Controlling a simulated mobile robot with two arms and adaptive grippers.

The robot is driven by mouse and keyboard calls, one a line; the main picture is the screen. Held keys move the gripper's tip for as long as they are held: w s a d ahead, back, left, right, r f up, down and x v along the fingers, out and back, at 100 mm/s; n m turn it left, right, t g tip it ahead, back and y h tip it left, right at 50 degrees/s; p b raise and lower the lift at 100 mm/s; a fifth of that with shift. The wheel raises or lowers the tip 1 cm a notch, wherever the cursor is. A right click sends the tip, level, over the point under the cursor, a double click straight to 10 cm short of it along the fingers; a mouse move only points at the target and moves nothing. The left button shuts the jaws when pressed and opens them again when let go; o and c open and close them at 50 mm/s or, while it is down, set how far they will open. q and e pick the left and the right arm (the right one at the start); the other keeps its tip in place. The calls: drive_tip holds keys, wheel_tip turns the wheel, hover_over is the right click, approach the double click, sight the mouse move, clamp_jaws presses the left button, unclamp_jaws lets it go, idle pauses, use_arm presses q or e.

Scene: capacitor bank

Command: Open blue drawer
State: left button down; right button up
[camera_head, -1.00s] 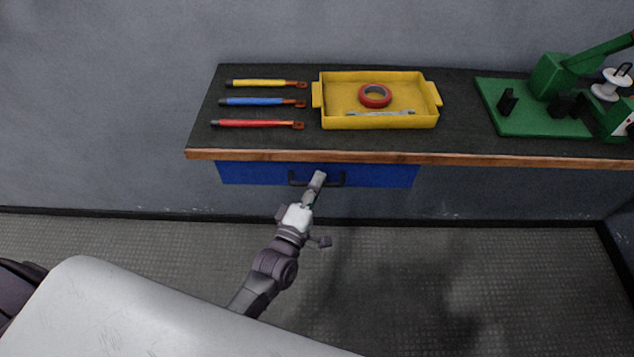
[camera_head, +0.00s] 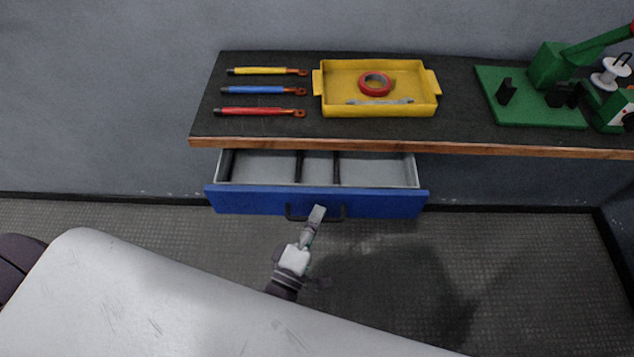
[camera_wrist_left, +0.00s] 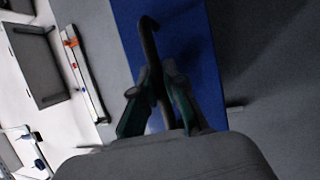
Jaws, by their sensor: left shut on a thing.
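The blue drawer (camera_head: 250,201) under the workbench is pulled partly out, and its grey inside with dark dividers shows from above. Its black handle (camera_head: 332,217) is on the front face. My left gripper (camera_head: 317,213) is at the handle and shut on it. In the left wrist view the two fingers (camera_wrist_left: 160,100) close around the black handle bar (camera_wrist_left: 150,50), with the blue drawer front (camera_wrist_left: 195,65) behind. My right gripper is not in view.
The bench top (camera_head: 455,125) holds a yellow tray (camera_head: 330,105) with red tape and a wrench, three cables at left, and a green tool (camera_head: 530,110) at right. The visible drawer compartments look empty. The floor in front is clear.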

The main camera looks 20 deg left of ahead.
use_arm(q)
drive_tip(key=s+d, duration=0.3)
drive_tip(key=s, duration=0.8)
drive_tip(key=shift+d, duration=0.1)
drive_tip(key=c, duration=1.5)
unclamp_jaws()
drive_tip(key=shift+s, duration=0.15)
drive_tip(key=v, duration=1.2)
drive_tip(key=shift+f, duration=0.1)
